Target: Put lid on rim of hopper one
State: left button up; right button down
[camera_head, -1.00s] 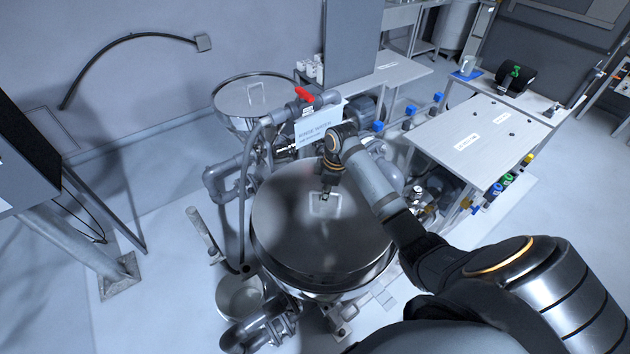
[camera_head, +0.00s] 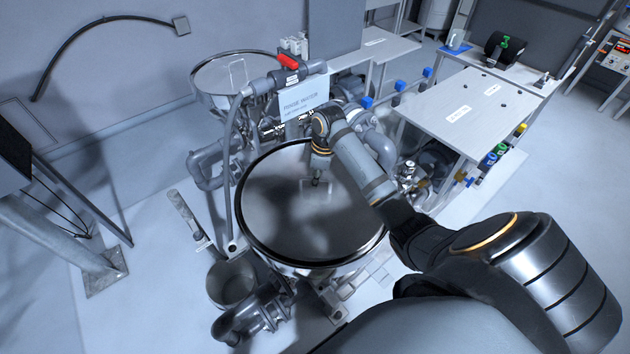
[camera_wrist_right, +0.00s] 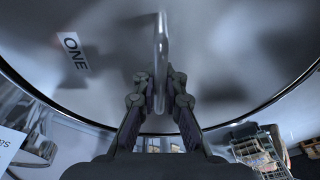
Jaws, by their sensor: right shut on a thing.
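The round metal lid (camera_head: 280,215) lies at the mouth of the near hopper (camera_head: 330,268) in the head view, looking roughly level with its rim. Whether it is fully seated all round I cannot tell. My right gripper (camera_head: 317,184) is above the lid, shut on its upright handle. In the right wrist view the handle (camera_wrist_right: 161,50) stands between the fingers of my right gripper (camera_wrist_right: 160,95). A label reading "ONE" (camera_wrist_right: 73,52) shows on the metal surface there. My left gripper is not in view.
Grey pipes surround the near hopper. A grey table (camera_head: 468,110) stands at right, and a bucket (camera_head: 232,282) below left.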

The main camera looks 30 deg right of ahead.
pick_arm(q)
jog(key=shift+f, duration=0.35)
pick_arm(e)
jog(key=shift+f, duration=0.55)
jog(key=c, duration=1.4)
grip_release()
jog(key=shift+o, duration=0.2)
jog(key=shift+f, duration=0.1)
jog(key=r, duration=0.5)
jog(key=d+r, duration=0.1)
jog(key=r, duration=0.1)
jog(key=shift+s+r, duration=0.3)
jog(key=shift+s, duration=0.05)
jog(key=shift+a, duration=0.1)
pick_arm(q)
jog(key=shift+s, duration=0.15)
pick_arm(e)
jog(key=shift+f, duration=0.1)
